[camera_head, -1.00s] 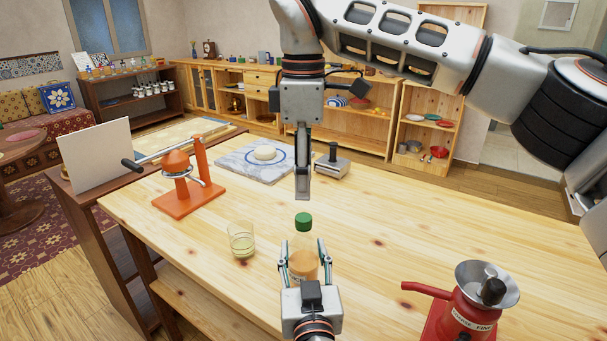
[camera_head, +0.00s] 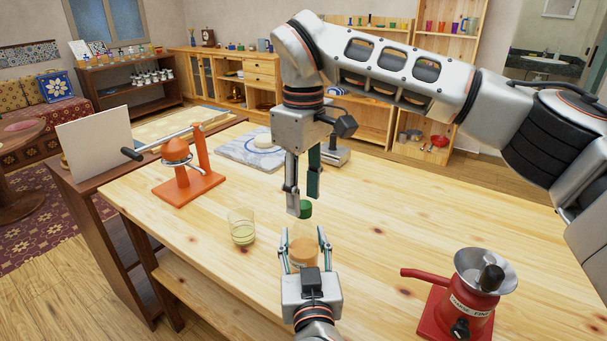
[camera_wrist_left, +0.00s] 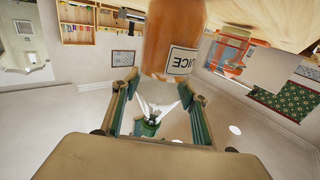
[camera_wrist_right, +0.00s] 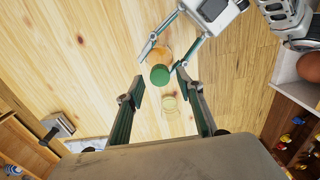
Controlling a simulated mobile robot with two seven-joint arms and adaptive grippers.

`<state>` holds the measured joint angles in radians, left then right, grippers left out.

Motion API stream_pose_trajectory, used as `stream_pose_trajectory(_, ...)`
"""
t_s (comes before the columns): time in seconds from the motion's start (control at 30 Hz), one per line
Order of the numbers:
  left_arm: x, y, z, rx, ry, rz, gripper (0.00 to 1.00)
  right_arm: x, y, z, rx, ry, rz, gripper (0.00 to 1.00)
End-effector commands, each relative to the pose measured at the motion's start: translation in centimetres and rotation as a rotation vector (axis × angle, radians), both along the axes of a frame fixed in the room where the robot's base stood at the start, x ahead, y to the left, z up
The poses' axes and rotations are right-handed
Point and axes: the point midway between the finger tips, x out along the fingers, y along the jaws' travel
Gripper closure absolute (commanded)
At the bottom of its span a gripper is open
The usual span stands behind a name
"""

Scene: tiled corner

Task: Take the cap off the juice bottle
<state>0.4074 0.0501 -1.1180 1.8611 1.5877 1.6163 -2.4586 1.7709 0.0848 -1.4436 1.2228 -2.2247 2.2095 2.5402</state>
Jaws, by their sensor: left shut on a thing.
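The juice bottle (camera_head: 303,240), clear with orange juice, stands upright near the table's front edge. Its label shows in the left wrist view (camera_wrist_left: 172,45). Its green cap (camera_head: 306,209) is on top and also shows in the right wrist view (camera_wrist_right: 160,74). My left gripper (camera_head: 304,250) is shut on the bottle body from the front, below the cap. My right gripper (camera_head: 303,203) points down over the cap, its fingers spread and empty. In the right wrist view the cap appears between its fingertips (camera_wrist_right: 160,78); whether they touch it I cannot tell.
A drinking glass (camera_head: 241,228) stands close left of the bottle. An orange juicer (camera_head: 188,182) is further left, and a marble board (camera_head: 236,154) lies behind. A red grinder (camera_head: 468,300) stands at the right front. The wooden table (camera_head: 420,215) is clear right of the bottle.

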Motion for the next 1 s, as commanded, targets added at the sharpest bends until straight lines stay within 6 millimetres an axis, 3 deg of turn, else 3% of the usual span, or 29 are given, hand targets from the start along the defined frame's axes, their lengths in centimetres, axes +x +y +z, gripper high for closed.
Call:
stream_pose_trajectory(0.2, 0.0, 0.0, -0.1, 0.000, 0.002, 0.000, 1.00, 0.0, 0.0, -1.5, 0.001, -0.001, 0.000, 0.63)
stream_pose_trajectory(0.47, 0.0, 0.0, -0.1, 0.000, 0.002, 0.000, 1.00, 0.0, 0.0, -1.6, 0.000, -0.001, 0.000, 0.63)
stream_pose_trajectory(0.63, 0.0, 0.0, -0.1, 0.000, 0.002, 0.000, 1.00, 0.0, 0.0, -1.6, 0.000, -0.001, 0.000, 1.00)
stream_pose_trajectory(0.87, 0.0, 0.0, -0.1, 0.000, 0.002, 0.000, 1.00, 0.0, 0.0, -1.6, 0.000, -0.001, 0.016, 1.00)
stream_pose_trajectory(1.0, 0.0, 0.0, -0.1, 0.000, 0.002, 0.000, 1.00, 0.1, 0.0, -1.5, -0.001, -0.004, 0.168, 1.00)
